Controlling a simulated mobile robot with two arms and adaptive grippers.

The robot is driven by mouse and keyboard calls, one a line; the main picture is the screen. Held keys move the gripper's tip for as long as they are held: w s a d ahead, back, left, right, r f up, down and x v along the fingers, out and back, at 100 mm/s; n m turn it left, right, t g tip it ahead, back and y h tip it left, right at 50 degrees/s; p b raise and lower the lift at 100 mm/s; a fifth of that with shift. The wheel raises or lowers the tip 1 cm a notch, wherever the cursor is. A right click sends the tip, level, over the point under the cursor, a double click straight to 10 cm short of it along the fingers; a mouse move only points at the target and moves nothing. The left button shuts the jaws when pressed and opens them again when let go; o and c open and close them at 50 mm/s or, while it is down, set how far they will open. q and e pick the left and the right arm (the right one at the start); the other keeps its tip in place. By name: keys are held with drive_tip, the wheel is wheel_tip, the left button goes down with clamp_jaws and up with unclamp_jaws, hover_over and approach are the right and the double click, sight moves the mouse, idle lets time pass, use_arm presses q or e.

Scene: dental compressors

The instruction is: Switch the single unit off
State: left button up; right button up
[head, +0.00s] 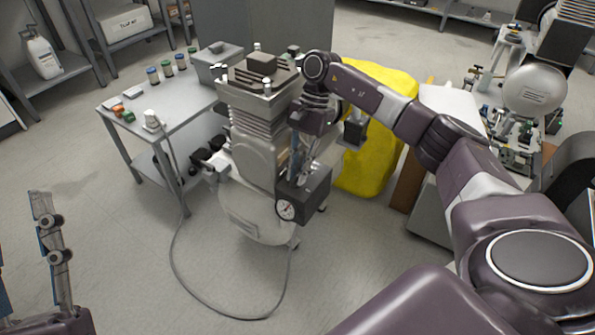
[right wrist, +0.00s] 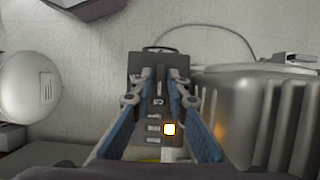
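The single unit (head: 250,160) is a grey compressor with a ribbed upper part and rounded tank, standing on the floor at the centre of the head view. A dark control box (head: 308,192) with a round gauge (head: 286,209) is on its near right side. My right gripper (head: 304,158) is just above that box, its fingers apart with nothing held. In the right wrist view, the box (right wrist: 148,65) shows beyond and between the blue-padded fingers (right wrist: 160,84). I cannot tell whether a finger touches the box. My left gripper (head: 30,230) is empty and open at the lower left.
A grey metal table (head: 178,112) with small jars stands left of the unit. A cable (head: 185,270) loops over the floor in front. A yellow covered object (head: 385,100) stands behind my right arm. Another compressor (head: 535,90) is at right.

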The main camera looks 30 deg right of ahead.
drive_tip(key=shift+o, duration=1.1)
drive_tip(key=v, duration=1.2)
